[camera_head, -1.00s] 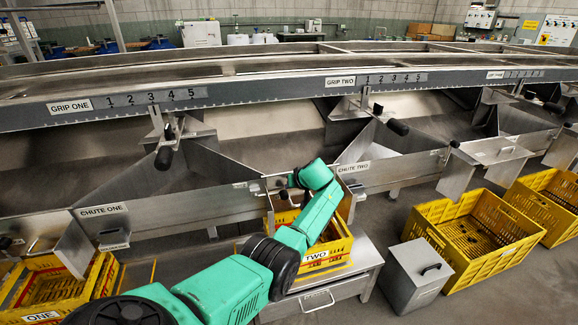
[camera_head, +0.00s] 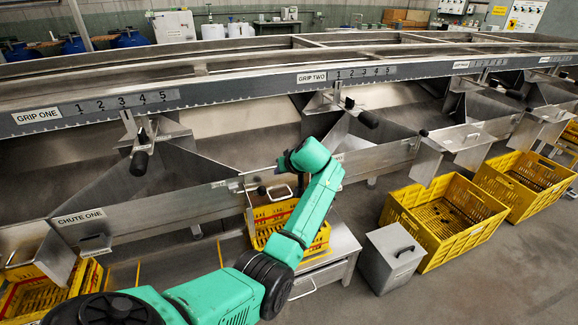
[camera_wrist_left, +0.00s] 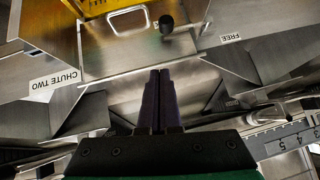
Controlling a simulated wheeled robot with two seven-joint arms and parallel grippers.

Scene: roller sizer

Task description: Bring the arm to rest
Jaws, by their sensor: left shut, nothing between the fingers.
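My left arm, green with black joints, comes in from the lower left in the head view. It bends over the yellow crate (camera_head: 312,240) in front of chute two. Its gripper is hidden behind the wrist there. In the left wrist view my left gripper (camera_wrist_left: 160,74) shows two dark fingers pressed together with nothing between them. The fingers point toward a steel panel (camera_wrist_left: 110,62) with a loop handle (camera_wrist_left: 128,20) and a black knob (camera_wrist_left: 166,22). The CHUTE TWO label (camera_wrist_left: 55,80) appears upside down at left. I cannot tell whether the fingertips touch anything. My right gripper is out of view.
The long steel sizer with its GRIP TWO rail (camera_head: 345,75) runs across the back. A grey lidded bin (camera_head: 392,262) and a yellow crate (camera_head: 445,215) stand on the floor at right. Another yellow crate (camera_head: 522,183) is beyond. Open floor lies at lower right.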

